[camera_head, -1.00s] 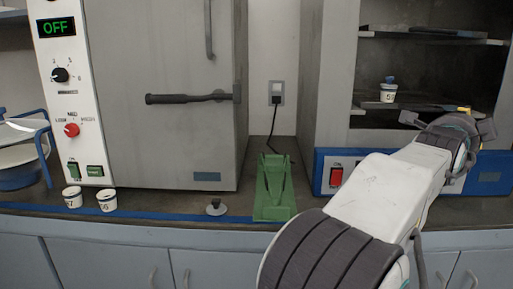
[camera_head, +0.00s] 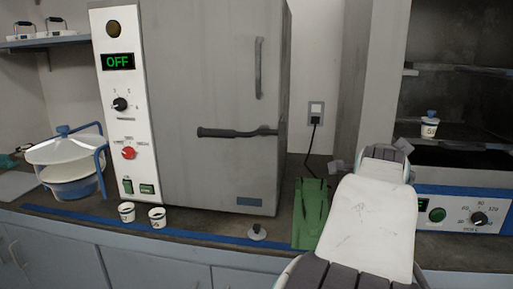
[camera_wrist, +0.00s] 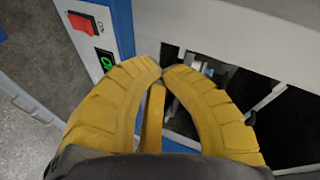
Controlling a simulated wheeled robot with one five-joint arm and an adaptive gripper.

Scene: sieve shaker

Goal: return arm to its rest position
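The fingers of my gripper are hidden there behind the wrist. In the wrist view, the two yellow fingers of my gripper (camera_wrist: 162,70) curve together and meet at the tips. I see no object held between them.
A small labelled cup (camera_head: 429,129) stands on the cabinet's shelf. A green stand (camera_head: 310,212) is on the counter close left of my arm. Farther left are a grey oven (camera_head: 215,100) reading OFF, two small cups (camera_head: 127,213) (camera_head: 157,218) and a blue-and-white container (camera_head: 72,170).

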